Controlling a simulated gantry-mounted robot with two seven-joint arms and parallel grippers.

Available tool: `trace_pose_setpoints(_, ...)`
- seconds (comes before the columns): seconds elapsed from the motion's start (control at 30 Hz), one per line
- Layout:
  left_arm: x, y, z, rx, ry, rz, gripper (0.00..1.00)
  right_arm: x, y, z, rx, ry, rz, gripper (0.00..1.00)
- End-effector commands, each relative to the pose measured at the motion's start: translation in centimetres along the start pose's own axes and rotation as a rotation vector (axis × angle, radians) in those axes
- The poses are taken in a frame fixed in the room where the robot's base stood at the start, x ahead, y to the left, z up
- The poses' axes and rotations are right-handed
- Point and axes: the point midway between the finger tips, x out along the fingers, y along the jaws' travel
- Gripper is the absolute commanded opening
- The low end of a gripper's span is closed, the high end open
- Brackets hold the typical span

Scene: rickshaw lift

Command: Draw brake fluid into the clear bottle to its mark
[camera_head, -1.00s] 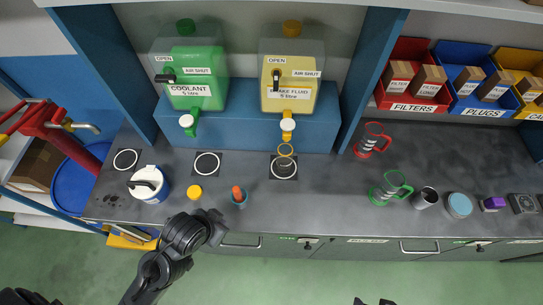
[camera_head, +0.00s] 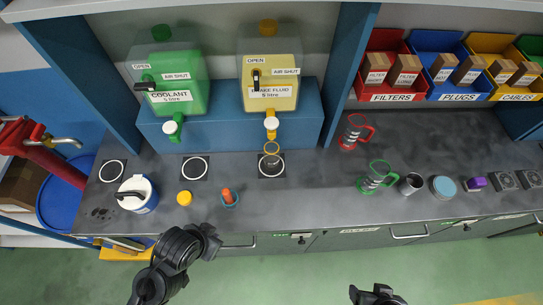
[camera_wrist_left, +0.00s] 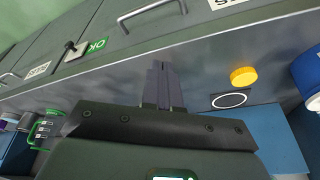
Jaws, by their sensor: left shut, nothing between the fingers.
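The brake fluid tank (camera_head: 283,97) is a clear tank of yellow fluid on a blue shelf. Its black lever (camera_head: 255,79) stands upright below the OPEN label. Its yellow tap with a white round face (camera_head: 271,124) hangs at the shelf front. The clear bottle with a yellow rim (camera_head: 271,149) stands below the tap on a white-ringed black pad; its fluid level and mark are too small to read. My left gripper (camera_head: 215,238) is shut and empty in front of the bench; its fingers (camera_wrist_left: 163,86) show together in the left wrist view. My right gripper (camera_head: 376,294) is at the bottom edge, its fingers unclear.
The green coolant tank (camera_head: 178,97) stands to the left. A white-and-blue tub (camera_head: 142,193), yellow cap (camera_head: 184,198) and orange-topped item (camera_head: 228,197) are near the bench front. Red (camera_head: 352,133) and green-handled (camera_head: 375,177) jugs stand right. The bench between pad and green jug is clear.

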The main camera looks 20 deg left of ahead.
Motion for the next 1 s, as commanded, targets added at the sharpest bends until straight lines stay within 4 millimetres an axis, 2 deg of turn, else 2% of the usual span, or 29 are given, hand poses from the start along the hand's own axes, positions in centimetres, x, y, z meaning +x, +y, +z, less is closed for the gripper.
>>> trace_pose_setpoints(1.0, 2.9, 0.1, 1.0, 0.000, -0.001, 0.000, 0.00, 0.0, 0.2, 0.1, -0.007, -0.001, 0.005, 0.76)
